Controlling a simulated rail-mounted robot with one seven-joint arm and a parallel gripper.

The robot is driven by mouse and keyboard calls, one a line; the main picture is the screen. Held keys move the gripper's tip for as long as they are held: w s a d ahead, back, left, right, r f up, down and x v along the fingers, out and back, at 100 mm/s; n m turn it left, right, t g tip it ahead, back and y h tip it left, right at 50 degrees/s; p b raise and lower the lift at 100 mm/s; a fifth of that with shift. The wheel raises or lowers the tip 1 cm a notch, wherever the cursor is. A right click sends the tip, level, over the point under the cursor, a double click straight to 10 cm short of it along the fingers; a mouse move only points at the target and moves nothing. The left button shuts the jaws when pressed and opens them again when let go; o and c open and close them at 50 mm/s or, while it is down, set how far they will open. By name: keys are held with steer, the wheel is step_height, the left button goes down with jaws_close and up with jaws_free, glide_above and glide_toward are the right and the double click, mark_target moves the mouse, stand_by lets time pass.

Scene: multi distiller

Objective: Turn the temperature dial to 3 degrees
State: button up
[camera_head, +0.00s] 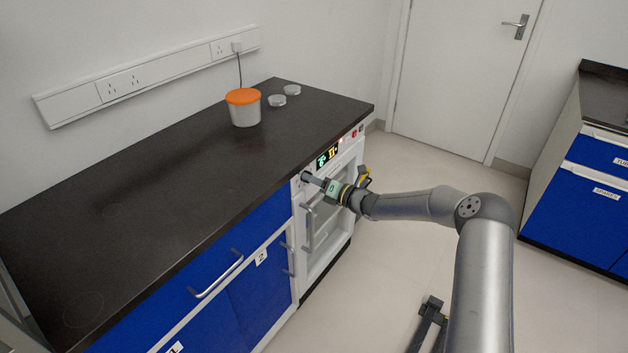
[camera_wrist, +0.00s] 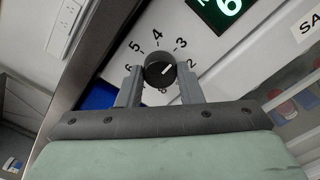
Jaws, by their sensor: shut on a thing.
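The temperature dial (camera_wrist: 160,66) is a round black knob with a short white pointer line, on a white panel in the wrist view. Printed numbers, among them 5, 4, 3 and 2, curve around it. The pointer slants up and right, roughly between the 3 and the 2. My gripper (camera_wrist: 160,80) is shut on the dial, one finger on each side. In the head view my gripper (camera_head: 308,178) reaches the upper left of the white appliance's front (camera_head: 330,212), and hides the dial there.
A lit green display (camera_wrist: 222,10) sits right of the dial. The appliance has a vertical handle (camera_head: 309,230) below my gripper. The dark worktop (camera_head: 170,170) overhangs above, bearing an orange-lidded tub (camera_head: 244,108) and two small clear dishes (camera_head: 284,95). Blue cabinets (camera_head: 235,285) adjoin on the left.

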steer(key=shift+f, duration=0.1)
steer(key=o, duration=1)
steer(key=v, duration=1.7)
steer(key=shift+s+d, duration=0.15)
steer(key=shift+d, duration=0.05)
